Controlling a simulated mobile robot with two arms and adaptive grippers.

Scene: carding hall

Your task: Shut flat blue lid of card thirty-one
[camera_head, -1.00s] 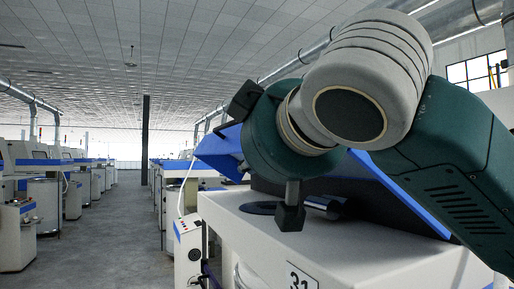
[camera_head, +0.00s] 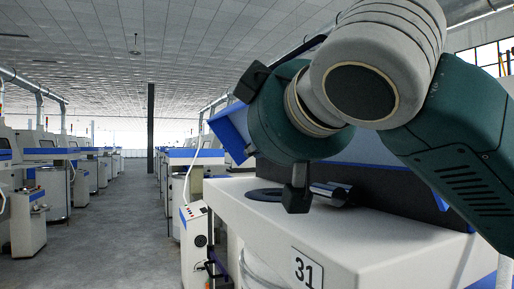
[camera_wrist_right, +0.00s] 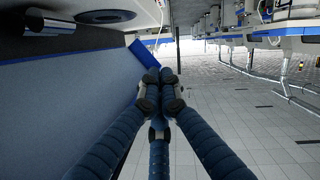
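Card thirty-one is the pale machine (camera_head: 350,225) with the "31" plate (camera_head: 305,269) on its front. Its blue lid stands raised and tilted; a blue end (camera_head: 229,133) shows left of my right wrist and more blue (camera_head: 374,150) shows to its right. Much of the lid is hidden behind my arm. In the right wrist view a broad blue-grey face, which looks like the lid (camera_wrist_right: 65,105), fills the left. My right gripper (camera_wrist_right: 161,78) has its dark ribbed fingers drawn together, with nothing seen between them, beside the blue edge. My left gripper is out of view.
A dark round disc (camera_head: 265,195) and a dark shiny cylinder (camera_head: 331,193) sit on the machine top. A control box (camera_head: 194,228) stands at its left. An open aisle (camera_head: 125,225) runs between rows of similar machines.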

